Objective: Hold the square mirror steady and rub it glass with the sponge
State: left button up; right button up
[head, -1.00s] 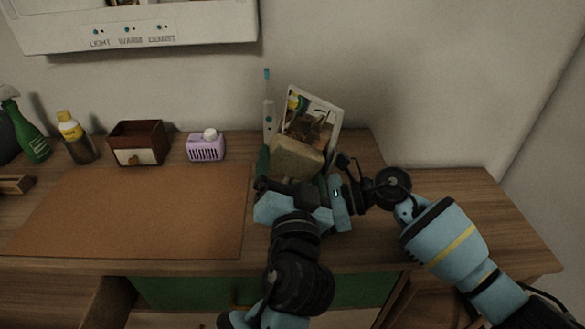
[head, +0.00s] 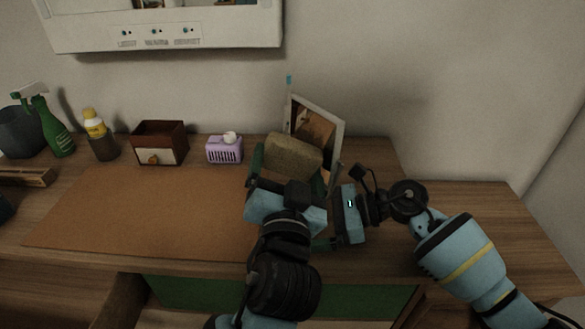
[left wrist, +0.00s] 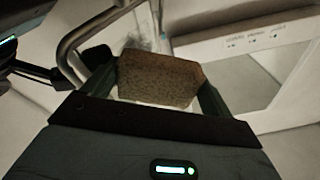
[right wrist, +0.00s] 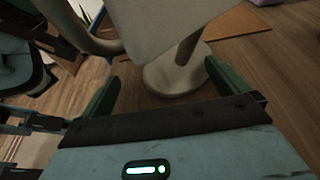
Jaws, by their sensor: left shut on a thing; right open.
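The square mirror (head: 318,125) has a pale frame and stands tilted at the back right of the desk. Its pale panel (right wrist: 160,20) and round foot (right wrist: 175,75) show in the right wrist view. My left gripper (head: 290,170) is shut on the tan sponge (head: 293,153), held in front of the mirror's left part; I cannot tell if they touch. The sponge also shows between the fingers in the left wrist view (left wrist: 158,80). My right gripper (right wrist: 165,88) is open low by the mirror, its fingers either side of the foot in that picture.
A brown mat (head: 140,212) covers the desk's middle and is clear. Behind it stand a purple basket (head: 224,150), a small drawer box (head: 159,143), a yellow-capped bottle (head: 97,130) and a green spray bottle (head: 55,130). A white cabinet (head: 165,30) hangs above.

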pick_arm(q)
jog(key=shift+s+a+f, duration=0.2)
jog(key=shift+s+a, duration=0.05)
jog(key=shift+a, duration=0.2)
jog(key=shift+s+a+f, duration=0.2)
jog(key=shift+s+a, duration=0.05)
jog(key=shift+a, duration=0.2)
pick_arm(e)
jog(key=shift+r, duration=0.1)
pick_arm(q)
jog(key=shift+s, duration=0.1)
